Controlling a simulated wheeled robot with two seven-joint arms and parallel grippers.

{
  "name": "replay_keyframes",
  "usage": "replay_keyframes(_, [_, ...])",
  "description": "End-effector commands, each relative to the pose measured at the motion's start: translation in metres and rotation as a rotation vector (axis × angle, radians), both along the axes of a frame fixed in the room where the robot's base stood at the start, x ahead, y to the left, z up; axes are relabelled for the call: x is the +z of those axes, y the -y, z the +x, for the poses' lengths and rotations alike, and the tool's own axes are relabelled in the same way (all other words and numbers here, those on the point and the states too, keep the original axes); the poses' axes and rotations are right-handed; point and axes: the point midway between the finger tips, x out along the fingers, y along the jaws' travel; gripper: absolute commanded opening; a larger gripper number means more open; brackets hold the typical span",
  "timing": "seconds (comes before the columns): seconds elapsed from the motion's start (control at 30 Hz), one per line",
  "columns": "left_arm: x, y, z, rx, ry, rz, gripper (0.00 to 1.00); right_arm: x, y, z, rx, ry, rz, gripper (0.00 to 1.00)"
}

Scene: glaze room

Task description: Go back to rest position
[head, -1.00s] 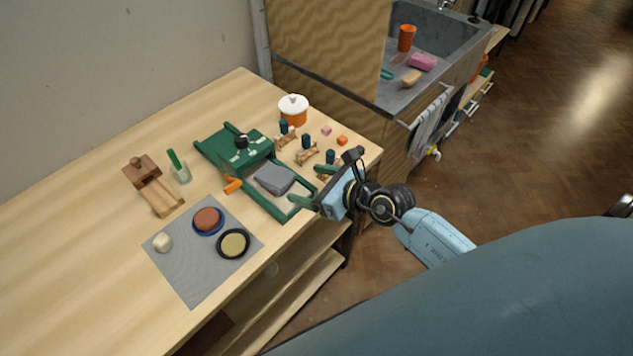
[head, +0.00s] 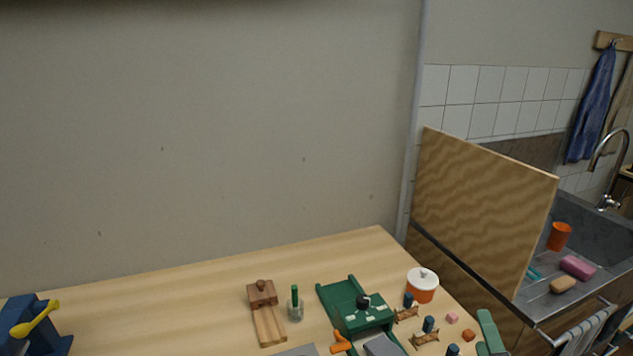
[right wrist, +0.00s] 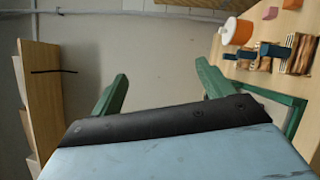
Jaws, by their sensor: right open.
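My right gripper (head: 488,332) shows only in part at the bottom edge of the head view, by the table's right end. In the right wrist view its two green fingers (right wrist: 160,88) stand wide apart with nothing between them. The green frame stand (head: 365,318) is to its left in the head view, and part of its frame shows behind the fingers in the right wrist view (right wrist: 292,118). My left gripper is not in view.
The wooden table (head: 190,300) holds an orange pot with a white lid (head: 422,290), several small dark-topped stands (head: 428,326), a wooden block tool (head: 264,308) and a blue device (head: 32,330). A wooden panel (head: 480,205) separates the table from the sink (head: 590,235).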

Motion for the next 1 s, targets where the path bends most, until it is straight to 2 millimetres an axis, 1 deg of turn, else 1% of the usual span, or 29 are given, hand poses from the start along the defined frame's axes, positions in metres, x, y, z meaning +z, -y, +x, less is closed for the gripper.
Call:
replay_keyframes(0.03, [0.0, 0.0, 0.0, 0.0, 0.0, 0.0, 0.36, -0.004, 0.013, -0.008, -0.073, -0.022, 0.157, 0.8])
replay_keyframes(0.1, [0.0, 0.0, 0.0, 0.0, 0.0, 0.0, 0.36, -0.016, 0.029, -0.02, -0.178, -0.067, 0.373, 0.8])
replay_keyframes(0.17, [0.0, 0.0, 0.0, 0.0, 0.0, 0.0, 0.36, -0.031, 0.039, -0.033, -0.267, -0.119, 0.553, 0.8])
replay_keyframes(0.2, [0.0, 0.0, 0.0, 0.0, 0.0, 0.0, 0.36, -0.043, 0.042, -0.042, -0.326, -0.162, 0.667, 0.8])
replay_keyframes(0.27, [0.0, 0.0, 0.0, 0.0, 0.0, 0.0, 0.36, -0.062, 0.043, -0.058, -0.413, -0.236, 0.834, 0.8])
replay_keyframes(0.3, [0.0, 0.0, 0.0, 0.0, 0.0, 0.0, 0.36, -0.075, 0.04, -0.07, -0.467, -0.289, 0.937, 0.8])
replay_keyframes(0.37, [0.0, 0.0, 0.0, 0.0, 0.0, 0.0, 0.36, -0.092, 0.033, -0.087, -0.542, -0.375, 1.072, 0.8])
replay_keyframes(0.43, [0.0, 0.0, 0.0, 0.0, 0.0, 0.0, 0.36, -0.109, 0.021, -0.107, -0.617, -0.473, 1.201, 0.8])
replay_keyframes(0.5, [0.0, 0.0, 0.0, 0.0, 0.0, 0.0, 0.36, -0.12, 0.008, -0.124, -0.678, -0.565, 1.3, 0.8])
replay_keyframes(0.6, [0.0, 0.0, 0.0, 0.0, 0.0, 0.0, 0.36, -0.132, -0.012, -0.149, -0.753, -0.693, 1.412, 0.8])
replay_keyframes(0.7, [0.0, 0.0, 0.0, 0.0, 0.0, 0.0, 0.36, -0.138, -0.032, -0.172, -0.813, -0.821, 1.5, 0.8])
replay_keyframes(0.8, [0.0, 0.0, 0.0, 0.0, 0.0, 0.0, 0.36, -0.14, -0.052, -0.196, -0.868, -0.949, 1.567, 0.8])
replay_keyframes(0.83, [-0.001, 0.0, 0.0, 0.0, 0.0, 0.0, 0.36, -0.143, -0.057, -0.2, -0.881, -0.98, 1.579, 0.8])
replay_keyframes(0.9, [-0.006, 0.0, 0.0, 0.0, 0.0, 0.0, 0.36, -0.169, -0.055, -0.193, -0.888, -0.975, 1.567, 0.8])
replay_keyframes(0.97, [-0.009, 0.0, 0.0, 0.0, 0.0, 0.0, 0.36, -0.187, -0.056, -0.19, -0.89, -0.978, 1.564, 0.8])
replay_keyframes(1.0, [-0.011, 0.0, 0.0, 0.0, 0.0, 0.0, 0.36, -0.199, -0.056, -0.188, -0.894, -0.981, 1.561, 0.8])
